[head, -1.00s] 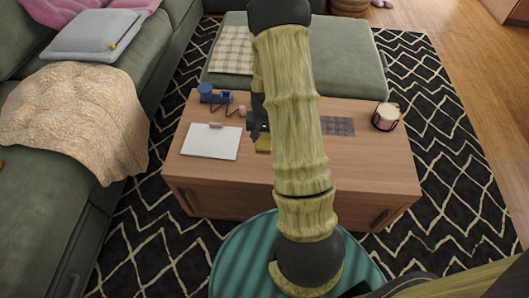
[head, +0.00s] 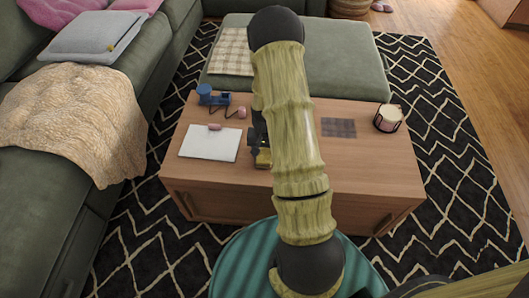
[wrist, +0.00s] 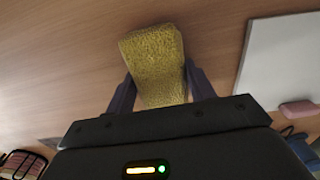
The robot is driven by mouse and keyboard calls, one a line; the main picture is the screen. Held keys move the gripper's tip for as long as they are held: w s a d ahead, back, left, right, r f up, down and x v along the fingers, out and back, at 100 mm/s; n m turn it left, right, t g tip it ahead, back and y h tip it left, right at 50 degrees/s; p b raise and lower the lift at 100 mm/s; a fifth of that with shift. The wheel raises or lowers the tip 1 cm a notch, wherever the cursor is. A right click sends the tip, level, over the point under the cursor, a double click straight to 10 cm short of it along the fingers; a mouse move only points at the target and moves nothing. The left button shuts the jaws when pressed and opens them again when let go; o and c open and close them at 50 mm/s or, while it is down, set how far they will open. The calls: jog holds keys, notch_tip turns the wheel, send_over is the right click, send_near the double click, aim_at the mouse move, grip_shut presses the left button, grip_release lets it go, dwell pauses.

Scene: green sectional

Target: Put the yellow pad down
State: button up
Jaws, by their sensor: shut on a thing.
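The yellow pad (wrist: 155,62) is a rough, block-shaped piece between the two dark fingers of my gripper (wrist: 158,88) in the wrist view. My gripper is shut on it, with wood tabletop behind it. In the head view a small part of the yellow pad (head: 263,158) shows beside my arm, over the wooden table (head: 370,175). My arm hides most of my gripper there. I cannot tell whether the pad touches the tabletop.
A white clipboard (head: 209,143) lies left of the pad, with a blue object (head: 212,97) behind it. The table's front right is clear.

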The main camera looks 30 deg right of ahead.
aim_at(265, 151)
jog(key=shift+f, duration=0.3)
jog(key=o, duration=1)
jog(key=shift+o, duration=0.2)
jog(key=shift+s, duration=0.1)
jog(key=shift+f, duration=0.15)
jog(key=shift+s+d, duration=0.15)
jog(key=shift+d, duration=0.15)
jog(key=shift+a, duration=0.1)
notch_tip(265, 151, up, 13)
jog(key=p, duration=0.4)
jog(key=shift+w+a, duration=0.2)
